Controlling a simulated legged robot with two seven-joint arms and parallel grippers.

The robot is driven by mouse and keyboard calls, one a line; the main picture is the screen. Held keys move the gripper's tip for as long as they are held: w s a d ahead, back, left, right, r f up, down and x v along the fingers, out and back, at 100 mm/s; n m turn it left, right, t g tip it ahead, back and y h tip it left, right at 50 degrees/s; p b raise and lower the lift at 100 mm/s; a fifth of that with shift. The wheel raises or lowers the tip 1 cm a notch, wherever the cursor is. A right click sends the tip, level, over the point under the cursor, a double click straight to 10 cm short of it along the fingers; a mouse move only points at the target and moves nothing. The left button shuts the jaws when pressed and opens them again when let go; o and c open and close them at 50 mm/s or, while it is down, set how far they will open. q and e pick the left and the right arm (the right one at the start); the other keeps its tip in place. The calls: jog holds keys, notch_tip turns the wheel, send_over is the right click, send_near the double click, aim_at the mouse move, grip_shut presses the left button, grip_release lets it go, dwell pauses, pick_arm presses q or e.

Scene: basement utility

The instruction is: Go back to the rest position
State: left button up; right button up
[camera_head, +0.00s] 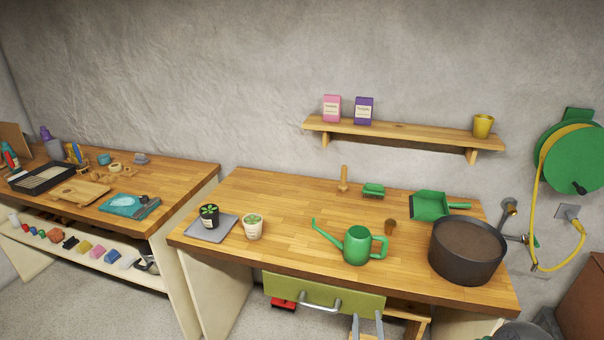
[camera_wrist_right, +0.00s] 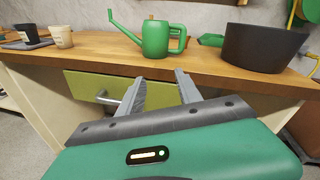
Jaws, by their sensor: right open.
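My right gripper (camera_head: 367,328) shows at the bottom edge of the head view, in front of the workbench and below its top. Its two grey fingers are apart with nothing between them. In the right wrist view, the open fingers (camera_wrist_right: 162,88) point toward the green drawer front (camera_wrist_right: 88,85) and its metal handle (camera_wrist_right: 108,97). The fingers overlap the drawer front in the picture; I cannot tell how far they are from it. My left gripper is not in view.
The workbench top (camera_head: 290,220) holds a green watering can (camera_head: 357,246), a dark pot (camera_head: 467,250), a green dustpan (camera_head: 430,205) and two small potted plants, one on a grey tray (camera_head: 195,231). A second bench (camera_head: 180,180) stands left. A wall shelf (camera_head: 400,132) hangs above.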

jog(key=s+a+f+n+g+y, duration=0.2)
jog(key=n+g, duration=0.1)
jog(key=n, duration=0.6)
jog(key=s+a+f+n+g+y, duration=0.2)
jog(key=n+g, duration=0.1)
jog(key=n, duration=0.6)
jog(key=s+d+r+n+g+h, duration=0.1)
jog(key=s+d+r+n+g, duration=0.1)
jog(key=s+n, duration=0.5)
jog(key=s+d+r+n+g+h, duration=0.1)
jog(key=s+d+n+g, duration=0.3)
jog(key=s+n, duration=0.4)
jog(key=shift+s+d+r+g, duration=0.25)
jog(key=shift+s+r+g, duration=0.35)
jog(key=shift+r+g, duration=0.2)
jog(key=shift+s, duration=0.1)
